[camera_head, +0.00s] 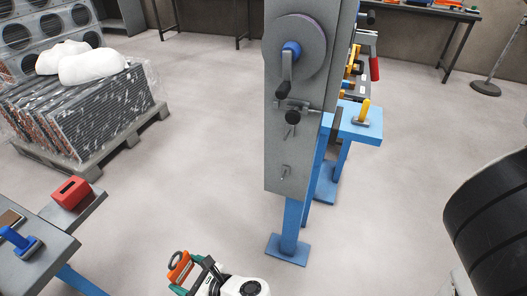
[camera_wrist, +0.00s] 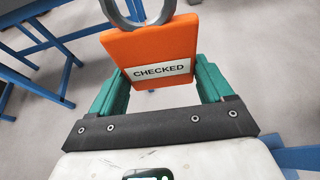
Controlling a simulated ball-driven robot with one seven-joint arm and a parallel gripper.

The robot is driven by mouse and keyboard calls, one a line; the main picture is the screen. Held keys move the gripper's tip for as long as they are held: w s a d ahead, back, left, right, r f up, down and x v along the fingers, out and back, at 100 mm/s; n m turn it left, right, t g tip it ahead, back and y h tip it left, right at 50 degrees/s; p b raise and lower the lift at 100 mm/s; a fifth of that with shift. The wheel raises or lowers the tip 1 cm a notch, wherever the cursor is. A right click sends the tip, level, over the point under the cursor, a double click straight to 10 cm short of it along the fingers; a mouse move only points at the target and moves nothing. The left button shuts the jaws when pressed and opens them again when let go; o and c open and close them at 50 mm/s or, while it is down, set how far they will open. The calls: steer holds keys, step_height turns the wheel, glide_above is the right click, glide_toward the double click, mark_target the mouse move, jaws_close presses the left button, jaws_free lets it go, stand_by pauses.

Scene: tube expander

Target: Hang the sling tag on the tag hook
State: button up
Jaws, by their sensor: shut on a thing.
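The sling tag is an orange plate with a white label reading "CHECKED" and a grey ring at its top. In the wrist view the tag (camera_wrist: 150,46) stands between the teal fingers of my gripper (camera_wrist: 157,78), which is shut on its side edges. The ring is partly cut off at the top edge. In the head view the tag (camera_head: 180,271) and my gripper (camera_head: 190,275) are low, left of the grey machine column. A small metal hook (camera_head: 285,172), apparently the tag hook, sticks out of the column's lower face. The tag is well apart from it.
The grey column (camera_head: 277,150) carries a hand crank (camera_head: 288,68) and a dark knob (camera_head: 292,117) above the small hook, and stands on a blue leg (camera_head: 291,225). A bench with a red box (camera_head: 71,193) is at left. A dark drum (camera_head: 490,225) is at right. Floor between is clear.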

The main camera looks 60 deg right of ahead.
steer(key=shift+d, duration=0.1)
steer(key=s+d+r+m+g+h+p, duration=0.1)
steer(key=d+r+m+g+h+p, duration=0.15)
steer(key=d+m+h, duration=0.45)
steer(key=s+d+r+m+g+h+p, duration=0.1)
steer(key=d+r+m+g+h+p, duration=0.2)
steer(key=d, duration=0.7)
steer(key=s+d+r+m+g+h+p, duration=0.1)
steer(key=s+d+r+m+g+h, duration=0.1)
steer(key=s+d+r+m+g, duration=0.3)
steer(key=s+d+r+m+g+h+p, duration=0.2)
steer(key=s+d, duration=0.1)
steer(key=d, duration=0.5)
steer(key=shift+d+r+b+x, duration=0.1)
steer(key=shift+r+b+x, duration=0.15)
steer(key=shift+b+x, duration=0.95)
steer(key=shift+d+r+b+x, duration=0.15)
steer(key=shift+b+x, duration=0.3)
steer(key=shift+x, duration=1.5)
steer(key=shift+r+b+x, duration=0.3)
steer(key=shift+b+x, duration=0.5)
steer(key=shift+x, duration=0.75)
steer(key=shift+s, duration=0.2)
